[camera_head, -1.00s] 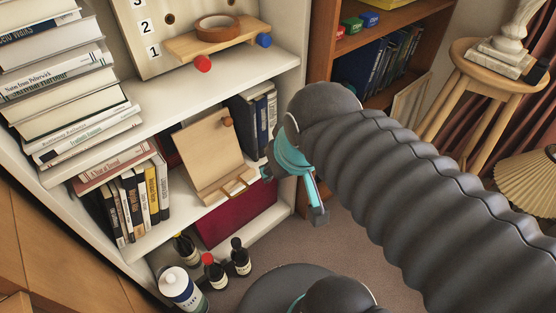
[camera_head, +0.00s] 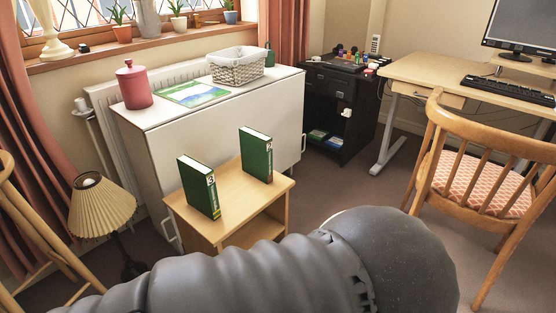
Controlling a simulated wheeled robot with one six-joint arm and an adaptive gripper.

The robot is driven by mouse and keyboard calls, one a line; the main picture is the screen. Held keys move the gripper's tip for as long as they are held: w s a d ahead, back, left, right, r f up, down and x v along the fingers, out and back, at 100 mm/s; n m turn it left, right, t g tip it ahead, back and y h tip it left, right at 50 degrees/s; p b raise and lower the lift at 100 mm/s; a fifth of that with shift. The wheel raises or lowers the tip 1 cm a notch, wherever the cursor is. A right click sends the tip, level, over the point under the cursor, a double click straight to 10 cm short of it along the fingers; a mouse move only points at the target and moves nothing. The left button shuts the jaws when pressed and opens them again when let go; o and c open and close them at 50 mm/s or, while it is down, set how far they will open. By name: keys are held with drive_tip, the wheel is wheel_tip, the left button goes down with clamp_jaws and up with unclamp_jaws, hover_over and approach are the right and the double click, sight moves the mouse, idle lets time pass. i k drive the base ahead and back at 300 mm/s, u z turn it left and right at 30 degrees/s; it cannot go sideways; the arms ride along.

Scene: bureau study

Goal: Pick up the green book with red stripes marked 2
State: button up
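Two green books stand upright and apart on a small light-wood side table (camera_head: 235,235). The left green book (camera_head: 197,187) has a pale label high on its spine and a yellowish mark near the bottom. The right green book (camera_head: 255,155) stands farther back, also with a pale label on its spine and what look like reddish marks lower down. The numbers are too small to read surely. My grey arm crosses the bottom of the view in front of the table. My gripper is not in view.
A white cabinet (camera_head: 222,127) behind the table bears a pink jar (camera_head: 134,86), a flat green-blue book (camera_head: 192,93) and a wicker basket (camera_head: 238,70). A pleated lamp (camera_head: 101,207) stands left, a wooden chair (camera_head: 480,180) right. Carpet (camera_head: 345,185) is free between table and chair.

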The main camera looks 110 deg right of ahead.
sight(256, 147)
drive_tip(key=z, duration=1.55)
drive_tip(key=i, duration=0.85)
drive_tip(key=z, duration=2.85)
drive_tip(key=i, duration=0.5)
drive_tip(key=z, duration=0.05)
